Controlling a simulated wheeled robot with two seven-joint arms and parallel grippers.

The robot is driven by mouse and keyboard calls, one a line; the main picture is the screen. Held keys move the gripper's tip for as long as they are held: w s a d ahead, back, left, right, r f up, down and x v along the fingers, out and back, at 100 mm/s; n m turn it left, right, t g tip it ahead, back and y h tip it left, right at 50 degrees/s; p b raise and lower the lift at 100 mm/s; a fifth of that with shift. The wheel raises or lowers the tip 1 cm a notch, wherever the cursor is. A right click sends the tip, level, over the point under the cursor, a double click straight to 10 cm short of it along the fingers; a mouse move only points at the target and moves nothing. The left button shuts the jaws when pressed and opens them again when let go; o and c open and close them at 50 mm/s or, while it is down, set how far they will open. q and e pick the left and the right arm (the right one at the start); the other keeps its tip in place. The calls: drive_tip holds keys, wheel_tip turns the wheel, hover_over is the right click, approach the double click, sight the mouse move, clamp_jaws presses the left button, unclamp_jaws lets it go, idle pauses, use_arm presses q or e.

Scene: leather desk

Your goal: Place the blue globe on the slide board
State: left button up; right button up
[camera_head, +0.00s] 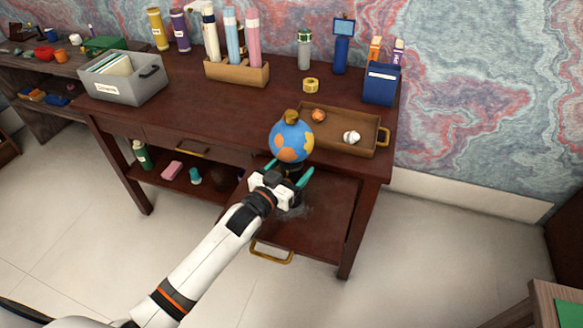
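The blue globe (291,141) has orange land patches and a brown-gold top. It is upright at the desk's front edge, and its dark base is partly hidden by my gripper. I cannot tell exactly what the base rests on. The slide board (325,212) is a dark reddish-brown panel pulled out below the desk front, with a brass handle (271,253). My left gripper (290,168) is above the board, just below the globe. Its teal fingers are spread apart on either side of the base and look open. My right gripper is not in view.
A brown tray (375,139) with small orange and white items lies just behind and right of the globe. A grey file box (124,92), a tube holder (237,72) and a blue box (381,85) stand on the desk. The board's front part is clear.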

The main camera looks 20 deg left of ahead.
use_arm(q)
drive_tip(key=shift+r, duration=0.2)
drive_tip(key=v, duration=1.2)
drive_tip(key=shift+b, duration=0.4)
drive_tip(key=shift+f, duration=0.1)
